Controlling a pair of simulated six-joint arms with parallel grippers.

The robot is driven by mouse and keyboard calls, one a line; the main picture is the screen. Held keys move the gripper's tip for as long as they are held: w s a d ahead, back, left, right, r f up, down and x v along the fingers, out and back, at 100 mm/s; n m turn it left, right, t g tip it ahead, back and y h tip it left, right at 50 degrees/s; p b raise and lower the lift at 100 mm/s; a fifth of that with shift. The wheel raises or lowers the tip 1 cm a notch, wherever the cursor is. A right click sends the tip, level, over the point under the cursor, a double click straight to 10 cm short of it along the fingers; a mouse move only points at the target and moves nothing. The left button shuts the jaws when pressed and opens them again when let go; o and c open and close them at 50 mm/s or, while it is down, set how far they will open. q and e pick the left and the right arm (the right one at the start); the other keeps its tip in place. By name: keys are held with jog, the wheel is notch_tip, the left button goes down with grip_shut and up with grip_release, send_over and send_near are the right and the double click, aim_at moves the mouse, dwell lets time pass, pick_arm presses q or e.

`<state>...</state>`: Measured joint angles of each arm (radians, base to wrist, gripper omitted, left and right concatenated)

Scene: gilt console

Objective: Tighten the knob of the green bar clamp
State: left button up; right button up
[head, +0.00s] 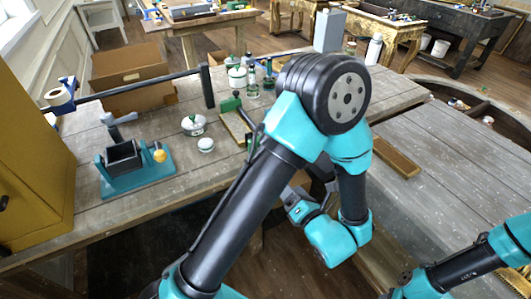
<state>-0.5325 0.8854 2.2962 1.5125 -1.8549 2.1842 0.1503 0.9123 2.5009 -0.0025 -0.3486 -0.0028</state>
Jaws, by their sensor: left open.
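A green clamp-like tool (231,104) with a dark bar and a wooden-looking base lies on the grey plank table, left of my left arm. It looks like the green bar clamp, but my arm covers part of it and I cannot make out its knob. My left gripper (293,204) is open, below and to the right of that tool, near the table's front edge. Its fingertips are small and partly hidden by my arm. My right arm comes in at the lower right, and its gripper is not in view.
A teal fixture (136,175) with a black box and yellow knob stands at the left. White lidded pots (194,124), green-topped jars (237,78) and a cardboard box (132,78) are behind. A brown tray (395,158) lies right of my left arm. The right tabletop is mostly clear.

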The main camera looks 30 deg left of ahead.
pick_arm(q)
jog(key=shift+s+d+r, duration=0.1)
jog(key=shift+r, duration=0.05)
jog(key=x, duration=1.7)
jog(key=shift+r, duration=0.15)
jog(key=c, duration=0.9)
jog(key=shift+c, duration=0.2)
